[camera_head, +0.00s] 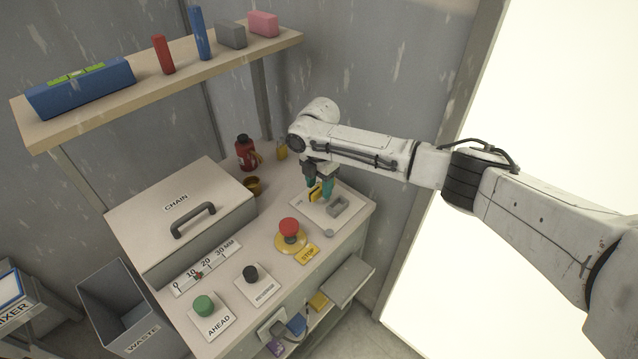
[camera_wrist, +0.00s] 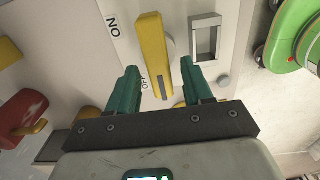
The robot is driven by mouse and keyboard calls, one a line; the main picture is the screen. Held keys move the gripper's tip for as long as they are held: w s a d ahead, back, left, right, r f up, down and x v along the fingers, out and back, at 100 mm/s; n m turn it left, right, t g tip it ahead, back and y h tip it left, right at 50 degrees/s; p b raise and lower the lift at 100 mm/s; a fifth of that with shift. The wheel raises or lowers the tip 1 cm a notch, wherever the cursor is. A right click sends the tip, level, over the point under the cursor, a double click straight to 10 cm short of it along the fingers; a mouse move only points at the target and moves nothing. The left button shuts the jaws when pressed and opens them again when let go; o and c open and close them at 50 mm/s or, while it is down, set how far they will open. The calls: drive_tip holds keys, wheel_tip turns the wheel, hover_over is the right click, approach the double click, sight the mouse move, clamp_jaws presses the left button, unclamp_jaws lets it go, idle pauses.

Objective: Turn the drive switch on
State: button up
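The yellow drive switch lever (camera_head: 314,193) stands on a pale plate (camera_head: 320,216) at the right end of the bench. In the wrist view the lever (camera_wrist: 153,52) runs from the top edge downward, its lower end beside the word OFF; the word ON is at its upper left. My gripper (camera_head: 320,187) is over the plate, pointing down at the lever. In the wrist view its green fingers (camera_wrist: 160,72) are open, one on each side of the lever, with gaps showing. The lever's base is partly hidden.
A grey rectangular bracket (camera_head: 338,206) is on the same plate, right of the lever. A red STOP button (camera_head: 289,228) stands nearby at the left. A shelf (camera_head: 180,72) overhangs the back.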

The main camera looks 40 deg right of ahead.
clamp_jaws()
drive_tip(key=shift+m, duration=0.3)
drive_tip(key=m+p, duration=0.1)
drive_tip(key=m, duration=0.1)
drive_tip(key=m+p, duration=0.1)
drive_tip(key=shift+w+a+m, duration=0.1)
drive_tip(key=shift+w+m, duration=0.1)
drive_tip(key=shift+m, duration=0.2)
drive_tip(key=m+p, duration=0.2)
drive_tip(key=m, duration=0.2)
drive_tip(key=shift+w+m, duration=0.15)
drive_tip(key=shift+m, duration=0.15)
drive_tip(key=m, duration=0.2)
drive_tip(key=m+p, duration=0.1)
drive_tip(key=m, duration=0.1)
drive_tip(key=shift+w+d, duration=0.15)
drive_tip(key=shift+d, duration=0.2)
drive_tip(key=shift+w+d+m, duration=0.1)
drive_tip(key=shift+d+m, duration=0.05)
drive_tip(key=shift+m, duration=1.1)
drive_tip(key=shift+d+m, duration=0.15)
drive_tip(key=shift+m, duration=1.1)
drive_tip(key=shift+r, duration=0.1)
